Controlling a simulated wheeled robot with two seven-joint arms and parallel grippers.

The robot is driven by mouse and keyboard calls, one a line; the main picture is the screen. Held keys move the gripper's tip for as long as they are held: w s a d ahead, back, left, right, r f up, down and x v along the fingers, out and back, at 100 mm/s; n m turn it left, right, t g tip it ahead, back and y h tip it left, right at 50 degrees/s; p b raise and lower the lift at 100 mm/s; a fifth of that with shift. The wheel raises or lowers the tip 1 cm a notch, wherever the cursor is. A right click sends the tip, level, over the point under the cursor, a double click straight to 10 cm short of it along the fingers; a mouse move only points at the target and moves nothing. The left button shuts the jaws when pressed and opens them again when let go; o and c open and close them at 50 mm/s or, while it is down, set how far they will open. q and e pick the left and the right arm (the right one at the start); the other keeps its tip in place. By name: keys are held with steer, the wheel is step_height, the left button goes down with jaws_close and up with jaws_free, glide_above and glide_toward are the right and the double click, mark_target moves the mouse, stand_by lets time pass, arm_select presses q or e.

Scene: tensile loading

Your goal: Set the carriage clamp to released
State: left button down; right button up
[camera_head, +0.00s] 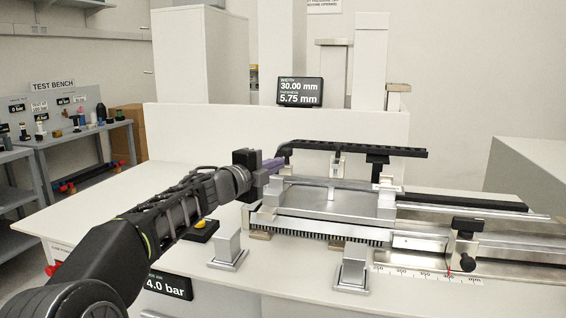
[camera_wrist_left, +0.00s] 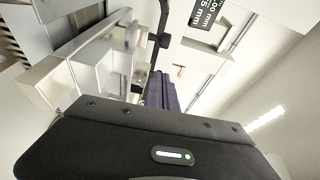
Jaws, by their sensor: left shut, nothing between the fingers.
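My left gripper (camera_head: 276,164) has purple fingers and is shut and empty. It is by the left end of a long black slotted bar (camera_head: 360,149), above the left end of the metal carriage (camera_head: 330,203). In the left wrist view its purple fingers (camera_wrist_left: 160,92) show beside a thin black bar (camera_wrist_left: 162,22); I cannot tell whether they touch. A block with black knobs (camera_head: 463,243) stands on the rail at the right, with a red pointer at a scale. No part is labelled as the carriage clamp, and its setting cannot be told. My right gripper is not in view.
Two metal posts (camera_head: 228,250) (camera_head: 352,267) stand at the table's front. A display (camera_head: 300,92) reads 30.00 mm and 5.75 mm. A low white wall (camera_head: 200,135) closes the back. The table's left part is clear.

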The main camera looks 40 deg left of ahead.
arm_select(q)
steer(key=shift+s+d+r, duration=0.1)
steer(key=shift+s+r, duration=0.05)
steer(key=shift+s, duration=2.3)
